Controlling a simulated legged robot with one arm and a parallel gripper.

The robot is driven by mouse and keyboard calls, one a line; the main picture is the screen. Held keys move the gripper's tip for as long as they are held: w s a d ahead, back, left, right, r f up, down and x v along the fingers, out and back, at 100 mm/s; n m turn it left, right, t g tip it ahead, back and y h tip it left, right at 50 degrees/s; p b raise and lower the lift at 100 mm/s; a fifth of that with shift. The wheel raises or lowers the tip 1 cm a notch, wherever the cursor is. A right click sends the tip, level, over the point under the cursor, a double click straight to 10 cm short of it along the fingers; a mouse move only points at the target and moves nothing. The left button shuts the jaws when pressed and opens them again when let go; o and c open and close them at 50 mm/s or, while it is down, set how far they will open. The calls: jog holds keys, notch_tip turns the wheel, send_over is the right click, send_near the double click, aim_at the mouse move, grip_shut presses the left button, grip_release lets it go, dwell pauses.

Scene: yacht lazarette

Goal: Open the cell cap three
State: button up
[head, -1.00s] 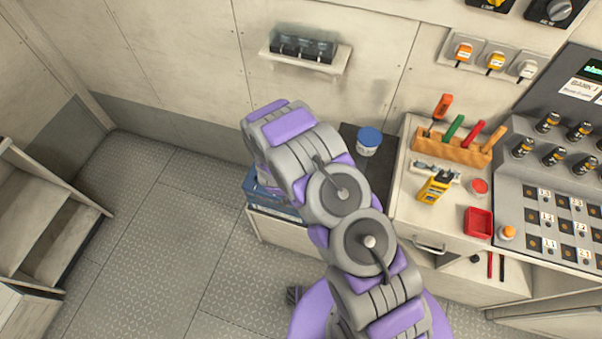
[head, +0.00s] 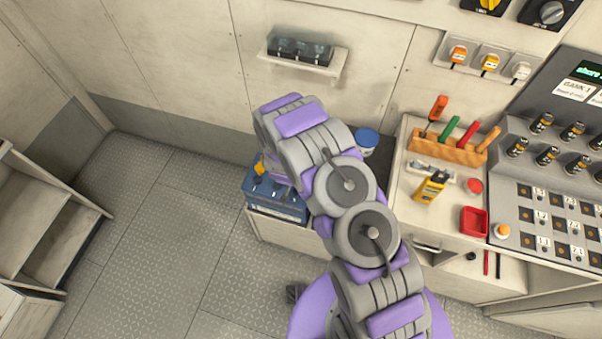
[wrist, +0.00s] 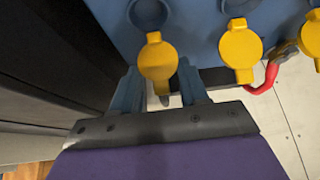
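The blue battery (head: 277,204) stands on a low cabinet, partly hidden behind my arm. A yellow cap (head: 260,168) sticks up at its left end. In the wrist view, the blue battery top (wrist: 190,32) carries yellow caps: one in front of my gripper (wrist: 157,60), one in the middle (wrist: 240,50), one at the right edge (wrist: 313,36). Round blue openings show beside the first two caps, which lie off them. I cannot tell which cap is number three. My gripper (wrist: 160,72) is open, its blue fingers either side of the nearest cap; contact is unclear.
A red cable (wrist: 263,80) and a metal clamp (wrist: 286,50) are close by on the right. A blue-lidded tub (head: 366,141) stands behind my arm. The workbench (head: 407,190) with a tool rack (head: 447,149) is to the right. The floor at left is clear.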

jog(key=shift+w+a, duration=0.1)
jog(key=shift+w+r, duration=0.1)
jog(key=shift+r, duration=0.05)
dwell(0.3)
jog(key=shift+r, duration=0.1)
jog(key=shift+r, duration=0.3)
jog(key=p+v, duration=0.1)
jog(key=v, duration=1.5)
jog(key=shift+s+p, duration=0.35)
jog(key=shift+s, duration=0.05)
jog(key=shift+r, duration=0.1)
